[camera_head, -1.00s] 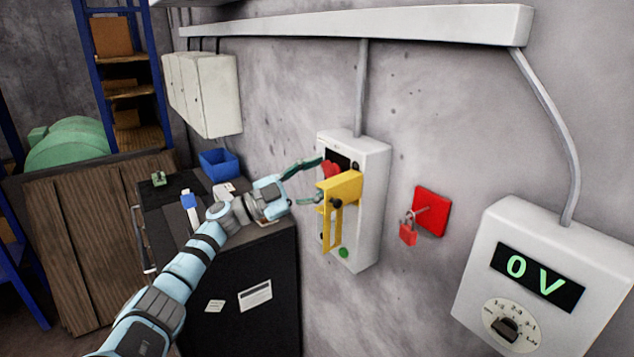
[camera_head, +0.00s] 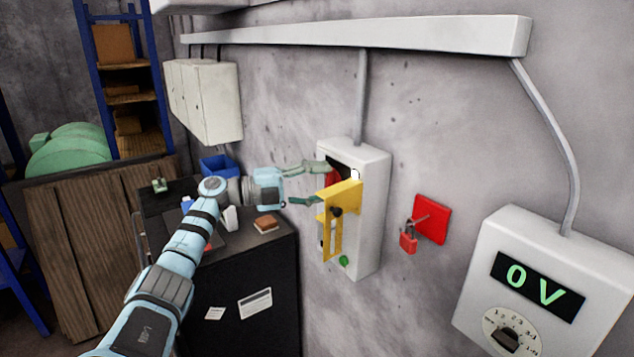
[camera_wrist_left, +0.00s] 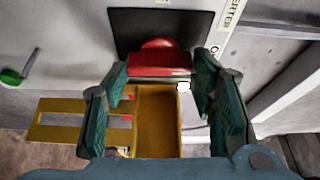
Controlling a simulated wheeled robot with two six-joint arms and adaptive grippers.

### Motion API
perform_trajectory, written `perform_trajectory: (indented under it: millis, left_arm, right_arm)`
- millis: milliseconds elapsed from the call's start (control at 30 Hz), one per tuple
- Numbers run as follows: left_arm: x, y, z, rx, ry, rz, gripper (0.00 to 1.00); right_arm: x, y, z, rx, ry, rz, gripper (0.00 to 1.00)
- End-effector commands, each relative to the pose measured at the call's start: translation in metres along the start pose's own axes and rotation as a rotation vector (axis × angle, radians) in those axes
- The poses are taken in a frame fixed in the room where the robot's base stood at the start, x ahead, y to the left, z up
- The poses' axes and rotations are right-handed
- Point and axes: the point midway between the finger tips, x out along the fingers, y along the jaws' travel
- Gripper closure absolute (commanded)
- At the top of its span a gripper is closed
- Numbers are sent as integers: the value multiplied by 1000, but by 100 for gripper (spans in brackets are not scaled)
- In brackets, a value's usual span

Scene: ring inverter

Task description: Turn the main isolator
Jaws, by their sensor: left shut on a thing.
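The main isolator is a white wall box (camera_head: 366,215) with a red handle (camera_head: 334,177) on a black plate, partly hidden in the head view by my gripper and a yellow bracket (camera_head: 343,194). My left gripper (camera_head: 322,184) is at the handle, one finger above and one below. In the left wrist view the red handle (camera_wrist_left: 160,64) lies between the two fingers (camera_wrist_left: 160,75), and the gripper is shut on it. The yellow bracket (camera_wrist_left: 158,115) shows below the handle there. My right gripper is not in view.
A red wall plate (camera_head: 433,216) with a red padlock (camera_head: 408,241) hangs right of the box. A white meter (camera_head: 540,285) reads 0 V. A dark cabinet (camera_head: 245,270) with small items and a blue bin (camera_head: 218,166) stands left, under my arm.

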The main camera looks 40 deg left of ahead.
Motion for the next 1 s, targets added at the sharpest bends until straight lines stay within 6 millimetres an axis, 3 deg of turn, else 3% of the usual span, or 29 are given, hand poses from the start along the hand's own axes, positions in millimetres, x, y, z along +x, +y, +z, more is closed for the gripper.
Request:
perform_trajectory:
  millis: [33,667,700,800,1000]
  left_arm:
    - [0,-6,2,18,-8,-6,76]
    - [0,-8,1,66,-6,11,76]
    - [0,-8,1,66,-6,11,42]
    - [0,-6,1,65,-5,13,28]
    - [0,-4,1,62,-3,17,28]
  right_arm:
    - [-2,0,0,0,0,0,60]
    - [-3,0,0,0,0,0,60]
    - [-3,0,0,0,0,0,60]
    - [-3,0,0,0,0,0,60]
    - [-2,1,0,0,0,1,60]
